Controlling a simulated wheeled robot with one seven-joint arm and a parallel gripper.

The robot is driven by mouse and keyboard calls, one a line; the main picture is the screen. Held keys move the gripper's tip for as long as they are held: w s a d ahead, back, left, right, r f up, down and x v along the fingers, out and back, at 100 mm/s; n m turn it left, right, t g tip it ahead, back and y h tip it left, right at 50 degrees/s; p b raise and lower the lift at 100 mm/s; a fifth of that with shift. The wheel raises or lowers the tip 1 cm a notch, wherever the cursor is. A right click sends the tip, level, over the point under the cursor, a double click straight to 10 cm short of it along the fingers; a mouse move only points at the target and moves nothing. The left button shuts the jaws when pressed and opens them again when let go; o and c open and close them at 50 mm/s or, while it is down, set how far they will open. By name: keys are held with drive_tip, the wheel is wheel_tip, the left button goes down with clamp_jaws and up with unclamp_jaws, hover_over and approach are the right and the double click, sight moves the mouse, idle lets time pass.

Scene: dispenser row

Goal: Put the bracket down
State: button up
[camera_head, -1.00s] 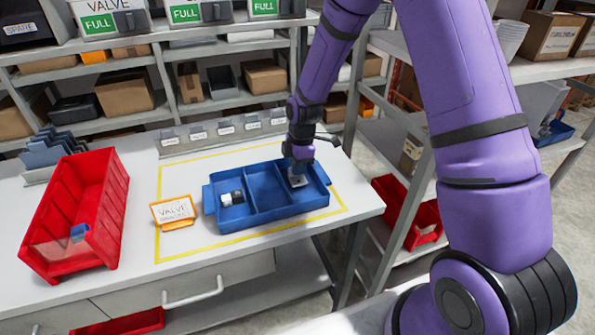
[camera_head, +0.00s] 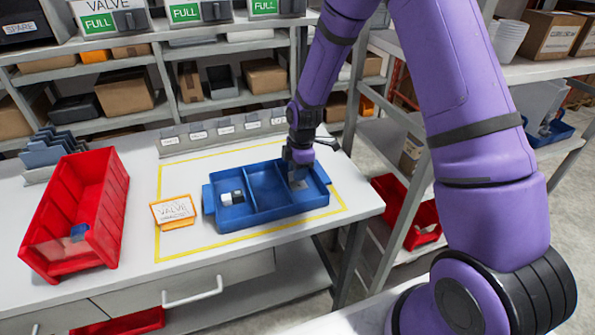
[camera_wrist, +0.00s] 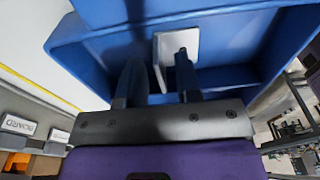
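The bracket (camera_wrist: 180,46) is a small light-grey piece with a flat plate and a thin upright side. It is in the right compartment of the blue tray (camera_head: 262,218), seemingly on its floor. My gripper (camera_wrist: 160,72) reaches down into that compartment. Its two dark fingers stand apart on either side of the bracket's upright side, with gaps showing, so it looks open. In the head view my gripper (camera_head: 299,178) partly hides the bracket (camera_head: 301,186).
The tray's left compartment holds small white and dark parts (camera_head: 232,197). An orange-framed VALVE card (camera_head: 174,211) stands left of the tray. A red bin (camera_head: 78,212) is farther left. A label rail (camera_head: 224,132) runs behind.

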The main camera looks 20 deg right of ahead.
drive_tip(key=s+d+r+m+t, duration=0.1)
drive_tip(key=s+r+m, duration=0.1)
drive_tip(key=r, duration=0.9)
drive_tip(key=s+d+r+m, duration=0.2)
drive_tip(key=s+r, duration=0.1)
drive_tip(key=r, duration=0.7)
drive_tip(key=s+d+r+m+t, duration=0.1)
drive_tip(key=s+r+m, duration=0.3)
drive_tip(key=s, duration=0.4)
drive_tip(key=s+d+r+m+t, duration=0.1)
drive_tip(key=s+d+r+m, duration=0.1)
drive_tip(key=s+r+m, duration=0.3)
drive_tip(key=s+d+r+m+t+h, duration=0.1)
drive_tip(key=s+r+m, duration=0.4)
drive_tip(key=s, duration=0.8)
drive_tip(key=shift+d+r+t, duration=0.2)
drive_tip(key=shift+r+t, duration=0.4)
drive_tip(key=shift+r, duration=0.15)
drive_tip(key=shift+a, duration=0.1)
